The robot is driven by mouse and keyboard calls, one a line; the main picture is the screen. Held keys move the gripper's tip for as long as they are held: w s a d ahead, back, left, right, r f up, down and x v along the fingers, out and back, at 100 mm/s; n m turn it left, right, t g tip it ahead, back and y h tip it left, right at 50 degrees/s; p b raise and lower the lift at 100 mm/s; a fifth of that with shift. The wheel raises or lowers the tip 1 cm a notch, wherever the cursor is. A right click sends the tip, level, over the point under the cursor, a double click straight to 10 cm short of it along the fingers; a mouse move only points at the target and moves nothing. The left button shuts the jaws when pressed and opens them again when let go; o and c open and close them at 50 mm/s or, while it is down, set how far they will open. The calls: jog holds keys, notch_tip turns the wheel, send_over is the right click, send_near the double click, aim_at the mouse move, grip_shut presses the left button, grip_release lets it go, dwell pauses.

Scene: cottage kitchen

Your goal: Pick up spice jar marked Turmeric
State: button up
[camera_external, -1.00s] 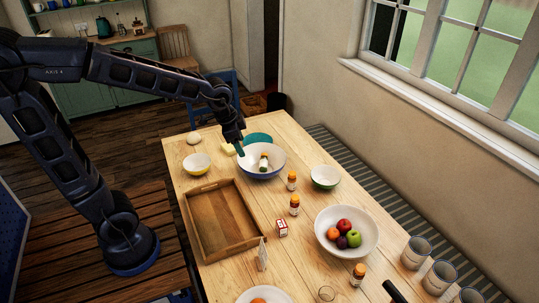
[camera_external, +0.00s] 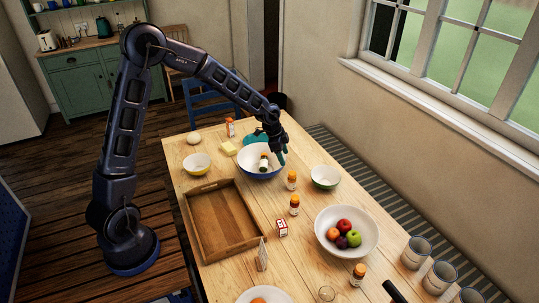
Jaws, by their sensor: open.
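Several spice jars with orange caps are in view; their labels are too small to read, so I cannot tell which is Turmeric. One jar (camera_external: 264,162) is in the white and blue bowl (camera_external: 250,173). Two jars stand to the right of the wooden tray, a farther one (camera_external: 292,181) and a nearer one (camera_external: 295,206). Another jar (camera_external: 358,274) is near the front, and one (camera_external: 230,128) stands at the back left. My gripper (camera_external: 282,158) is open and empty, pointing down over the right rim of the bowl, close to the jar in it.
A wooden tray (camera_external: 190,228) lies on the left of the table. A fruit bowl (camera_external: 325,243), a small green bowl (camera_external: 324,178), a yellow bowl (camera_external: 197,164) and a red and white box (camera_external: 281,228) stand around.

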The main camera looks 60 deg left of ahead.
send_near(292, 173)
jog(key=f, duration=0.1)
jog(key=shift+m+h, duration=0.3)
jog(key=shift+h, duration=0.1)
jog(key=x, duration=0.5)
jog(key=shift+w+d+f, duration=0.1)
jog(key=shift+w+f, duration=0.1)
jog(key=shift+w, duration=0.3)
jog(key=shift+a+x, duration=0.15)
jog(key=shift+x, duration=1.25)
jog(key=shift+a+x, duration=0.1)
jog(key=shift+x, duration=1.3)
jog(key=shift+s, duration=0.2)
jog(key=c, duration=1.1)
